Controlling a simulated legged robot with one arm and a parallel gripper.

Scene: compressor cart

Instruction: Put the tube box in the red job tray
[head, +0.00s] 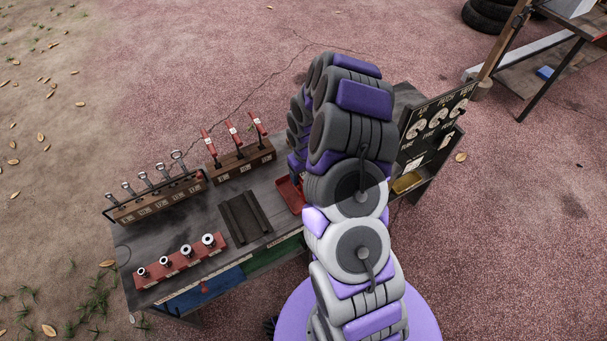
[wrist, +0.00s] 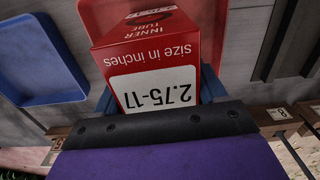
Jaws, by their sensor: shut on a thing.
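The tube box (wrist: 150,48) is a red and white carton marked INNER TUBE and 2.75-17, upside down in the wrist view. I cannot tell whether the box touches the tray. In the head view the red tray (head: 288,194) shows just left of my arm, partly hidden. My arm hides the gripper and box there.
A blue tray (wrist: 38,60) lies beside the red one in the wrist view. On the cart (head: 208,216) are a dark ribbed mat (head: 245,217), a socket rack (head: 180,262), a wrench rack (head: 158,198) and a red-handled tool rack (head: 243,160).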

